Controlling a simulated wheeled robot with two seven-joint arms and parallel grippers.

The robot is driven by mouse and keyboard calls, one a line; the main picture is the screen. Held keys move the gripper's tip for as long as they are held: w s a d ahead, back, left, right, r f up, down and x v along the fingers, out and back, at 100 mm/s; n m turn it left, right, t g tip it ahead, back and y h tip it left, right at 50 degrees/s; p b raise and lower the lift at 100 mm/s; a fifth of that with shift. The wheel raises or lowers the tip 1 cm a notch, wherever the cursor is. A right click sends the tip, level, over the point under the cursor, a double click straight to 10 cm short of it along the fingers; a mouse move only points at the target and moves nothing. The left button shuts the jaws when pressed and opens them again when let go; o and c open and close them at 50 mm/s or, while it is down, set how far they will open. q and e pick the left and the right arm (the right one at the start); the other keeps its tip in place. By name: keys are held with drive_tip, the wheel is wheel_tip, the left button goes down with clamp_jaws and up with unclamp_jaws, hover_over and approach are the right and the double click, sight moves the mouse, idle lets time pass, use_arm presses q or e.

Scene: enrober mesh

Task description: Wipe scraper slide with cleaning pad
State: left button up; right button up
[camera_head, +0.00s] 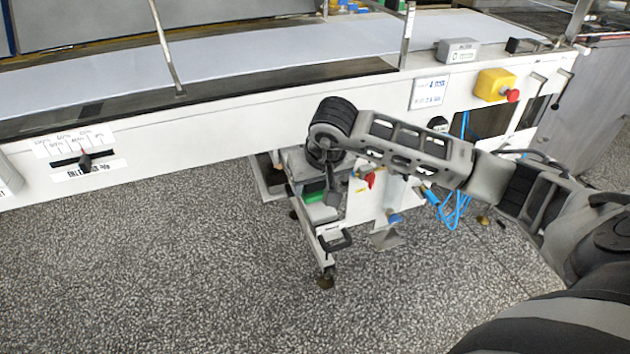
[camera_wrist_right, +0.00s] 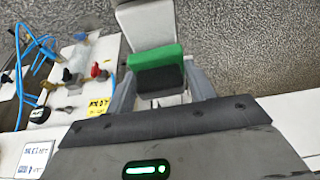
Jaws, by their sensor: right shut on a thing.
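The cleaning pad (camera_wrist_right: 157,56) has a green face and a dark block behind it. My right gripper (camera_wrist_right: 160,88) is shut on it, with one grey finger on each side. In the head view my right gripper (camera_head: 330,192) points down below the white machine's front edge, and the green pad (camera_head: 314,196) shows beside it. In the wrist view a pale flat piece (camera_wrist_right: 147,22), seemingly the scraper slide, lies just beyond the pad. I cannot tell whether the pad touches it. My arm hides part of that area in the head view. My left gripper is out of view.
The conveyor machine's white front (camera_head: 230,115) spans the view above. A yellow box with a red button (camera_head: 497,85), blue hoses (camera_head: 455,208) and red and blue valves are to the right. A black handle (camera_head: 334,241) sticks out below. The speckled floor is clear in front.

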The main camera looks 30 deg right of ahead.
drive_tip(key=shift+f, duration=0.3)
